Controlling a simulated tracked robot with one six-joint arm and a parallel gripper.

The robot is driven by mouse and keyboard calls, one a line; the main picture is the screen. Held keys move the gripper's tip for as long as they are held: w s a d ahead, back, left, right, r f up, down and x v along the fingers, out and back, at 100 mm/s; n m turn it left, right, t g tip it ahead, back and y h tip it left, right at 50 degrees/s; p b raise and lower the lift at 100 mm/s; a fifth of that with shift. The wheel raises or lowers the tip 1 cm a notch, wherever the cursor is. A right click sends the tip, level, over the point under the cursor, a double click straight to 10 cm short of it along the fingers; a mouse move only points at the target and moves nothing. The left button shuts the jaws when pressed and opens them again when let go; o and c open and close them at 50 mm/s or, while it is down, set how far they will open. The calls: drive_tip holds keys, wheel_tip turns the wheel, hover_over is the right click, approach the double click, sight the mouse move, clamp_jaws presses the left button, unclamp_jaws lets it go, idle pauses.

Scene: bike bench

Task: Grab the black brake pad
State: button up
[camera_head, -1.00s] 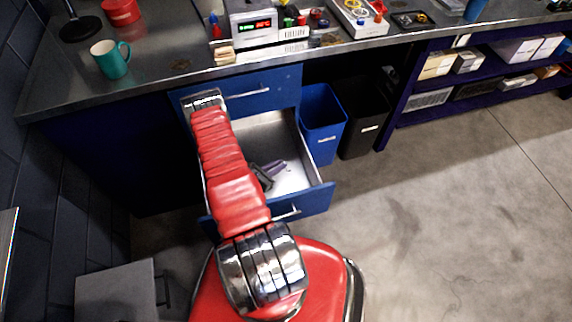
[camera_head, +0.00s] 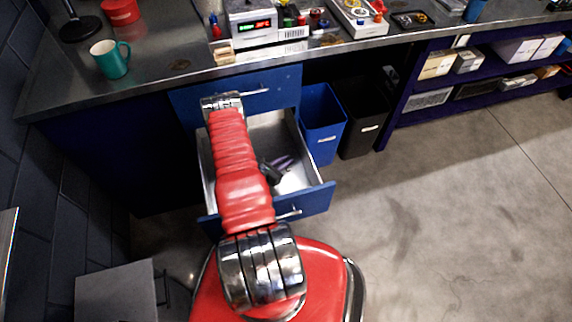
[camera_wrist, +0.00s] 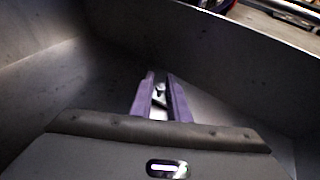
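My gripper (camera_head: 283,163) is inside the open drawer, with its purple fingers pointing down toward the drawer floor. In the wrist view its two fingers (camera_wrist: 160,88) stand apart with a gap between them. A small grey-and-dark object (camera_wrist: 159,95) shows in that gap near the fingertips. It may be the brake pad, but it is too small and partly hidden to tell. Whether the fingers touch it cannot be told. No black brake pad can be made out in the head view, where my arm covers part of the drawer.
The blue drawer (camera_head: 318,199) is pulled out below the workbench (camera_head: 180,62), its walls close around my gripper. A blue bin (camera_head: 322,125) and a black bin (camera_head: 362,125) stand to its right. A teal mug (camera_head: 110,60) is on the bench. The floor at right is clear.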

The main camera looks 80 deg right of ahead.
clamp_jaws()
idle(0.5)
drive_tip(key=shift+r, duration=5)
